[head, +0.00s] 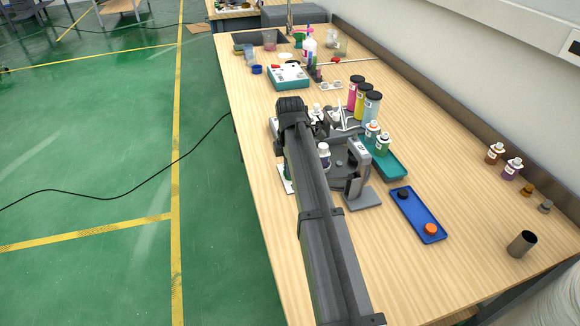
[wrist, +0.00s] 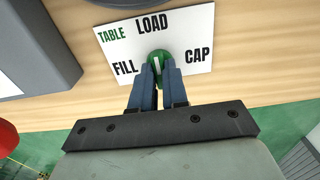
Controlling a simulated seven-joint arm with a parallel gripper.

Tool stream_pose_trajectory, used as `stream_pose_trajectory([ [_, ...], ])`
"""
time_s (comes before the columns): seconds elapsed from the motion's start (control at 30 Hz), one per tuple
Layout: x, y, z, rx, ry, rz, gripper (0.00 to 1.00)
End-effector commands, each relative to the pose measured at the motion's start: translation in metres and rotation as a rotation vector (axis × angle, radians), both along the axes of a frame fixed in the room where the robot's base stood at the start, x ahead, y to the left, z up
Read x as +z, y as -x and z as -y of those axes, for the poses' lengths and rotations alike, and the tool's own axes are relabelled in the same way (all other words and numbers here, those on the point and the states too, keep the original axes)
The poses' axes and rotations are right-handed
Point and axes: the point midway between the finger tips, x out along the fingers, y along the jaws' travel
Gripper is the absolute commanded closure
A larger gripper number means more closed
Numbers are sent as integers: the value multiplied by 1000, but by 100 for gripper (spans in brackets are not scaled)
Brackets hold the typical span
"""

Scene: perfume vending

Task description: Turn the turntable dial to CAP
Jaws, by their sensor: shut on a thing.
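The dial (wrist: 159,54) is a green round knob with a white mark, on a white label plate (wrist: 198,62) in the wrist view. The plate reads TABLE, LOAD at the top, FILL at the left and CAP at the right. The white mark looks roughly upright, in line with LOAD rather than CAP; its end is partly hidden between my fingers. My gripper (wrist: 158,72) has its two blue fingers shut on the knob. In the head view my arm hides the dial and my fingertips. The turntable (head: 337,155) shows partly beside my arm, with a white-capped bottle (head: 323,152) on it.
A grey stand (head: 359,180) is right of the turntable. A blue tray (head: 418,214) holds a black and an orange cap. A green tray (head: 386,163) with bottles and several tall cans (head: 372,106) stand behind. The front right tabletop is mostly clear.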

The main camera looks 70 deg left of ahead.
Motion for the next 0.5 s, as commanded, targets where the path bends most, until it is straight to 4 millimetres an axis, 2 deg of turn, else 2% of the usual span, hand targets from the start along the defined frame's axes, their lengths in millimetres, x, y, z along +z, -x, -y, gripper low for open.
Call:
stream_pose_trajectory([
  [0.27, 0, 0, 0, -27, -1, 0, 100],
  [0.5, 0, 0, 0, -152, 0, 1, 100],
])
